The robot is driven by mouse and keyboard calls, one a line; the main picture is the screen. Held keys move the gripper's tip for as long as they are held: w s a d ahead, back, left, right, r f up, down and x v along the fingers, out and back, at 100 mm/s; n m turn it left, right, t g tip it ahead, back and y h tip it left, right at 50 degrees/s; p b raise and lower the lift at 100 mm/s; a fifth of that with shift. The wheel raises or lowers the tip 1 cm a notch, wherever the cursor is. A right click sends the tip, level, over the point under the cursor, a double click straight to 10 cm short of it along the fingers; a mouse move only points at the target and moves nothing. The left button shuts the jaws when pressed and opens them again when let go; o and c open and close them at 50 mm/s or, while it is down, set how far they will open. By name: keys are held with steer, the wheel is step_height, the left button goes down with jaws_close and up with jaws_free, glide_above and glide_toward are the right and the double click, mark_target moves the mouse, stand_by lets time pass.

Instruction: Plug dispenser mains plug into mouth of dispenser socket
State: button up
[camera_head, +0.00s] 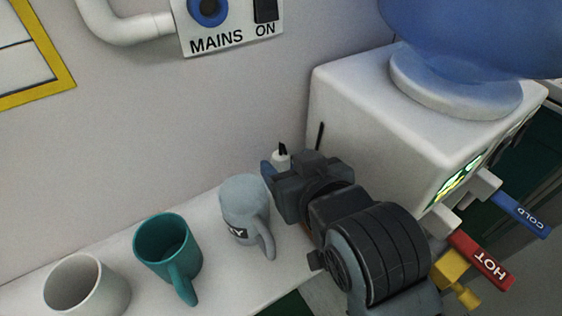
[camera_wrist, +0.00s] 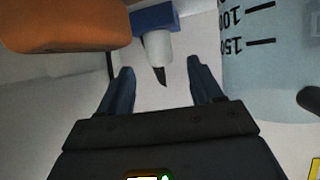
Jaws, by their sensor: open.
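The dispenser socket (camera_head: 208,10) is a blue ring with a dark mouth on the white MAINS panel, cut by the top edge of the head view. What looks like the mains plug (camera_head: 281,160) is a small white piece with a dark tip, low by the wall behind the grey mug. In the wrist view the white piece (camera_wrist: 158,47) joins a blue block (camera_wrist: 168,16). My gripper (camera_head: 268,172) is open beside it; in the wrist view the gripper (camera_wrist: 161,82) has the dark tip between its spread fingers, touching neither. My wrist hides part of this spot.
The white dispenser (camera_head: 375,125) with its blue bottle (camera_head: 470,35) stands right of my arm, HOT (camera_head: 482,262) and COLD (camera_head: 520,215) levers in front. A grey mug (camera_head: 245,205), teal mug (camera_head: 165,245) and white mug (camera_head: 88,290) line the shelf (camera_head: 225,285). An orange object (camera_wrist: 65,25) is close in the wrist view.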

mark_target(284, 162)
steer(key=x, duration=0.5)
steer(key=shift+f, duration=0.1)
steer(key=c, duration=1.1)
